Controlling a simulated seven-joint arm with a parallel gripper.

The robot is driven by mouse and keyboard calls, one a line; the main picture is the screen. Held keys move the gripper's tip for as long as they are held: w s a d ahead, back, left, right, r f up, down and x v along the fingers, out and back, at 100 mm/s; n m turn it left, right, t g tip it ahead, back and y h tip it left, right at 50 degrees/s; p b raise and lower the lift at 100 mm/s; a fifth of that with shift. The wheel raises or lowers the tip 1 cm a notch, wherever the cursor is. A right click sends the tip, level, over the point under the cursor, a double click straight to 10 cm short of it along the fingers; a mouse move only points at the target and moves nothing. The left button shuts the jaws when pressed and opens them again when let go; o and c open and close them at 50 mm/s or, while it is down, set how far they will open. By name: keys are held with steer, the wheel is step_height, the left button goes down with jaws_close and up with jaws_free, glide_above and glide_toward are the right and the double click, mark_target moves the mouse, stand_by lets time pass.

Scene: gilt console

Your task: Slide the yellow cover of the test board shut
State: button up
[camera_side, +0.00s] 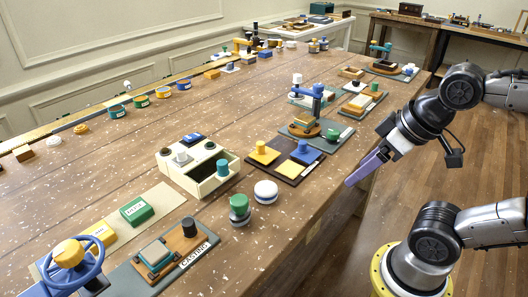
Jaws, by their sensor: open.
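A dark brown board (281,166), which looks like the test board, lies near the right edge of the long wooden table. A yellow square cover (266,156) with an upright yellow knob sits on its left part. A dark area shows between the two covers. My gripper (352,181) has purple fingers and is open and empty. In the picture it is right of the board, apart from both covers, by the table's right edge. Its exact height is unclear.
A cream box (212,186) with compartments stands left of the board. White and green round pieces (265,191) stand in front of it. A blue-armed fixture (311,117) rises behind the board. Bare tabletop (310,205) lies in front of the board.

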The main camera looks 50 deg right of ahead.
steer(key=shift+s+f, duration=0.1)
steer(key=shift+s, duration=0.05)
steer(key=shift+c, duration=0.7)
steer(key=w+d+r+m+g, duration=0.1)
steer(key=w+r+m+g, duration=0.15)
steer(key=w+r, duration=1.15)
steer(key=g, duration=0.3)
glide_above(260, 143)
step_height(260, 143, down, 8)
steer(key=shift+m, duration=0.25)
step_height(260, 143, down, 14)
jaws_close()
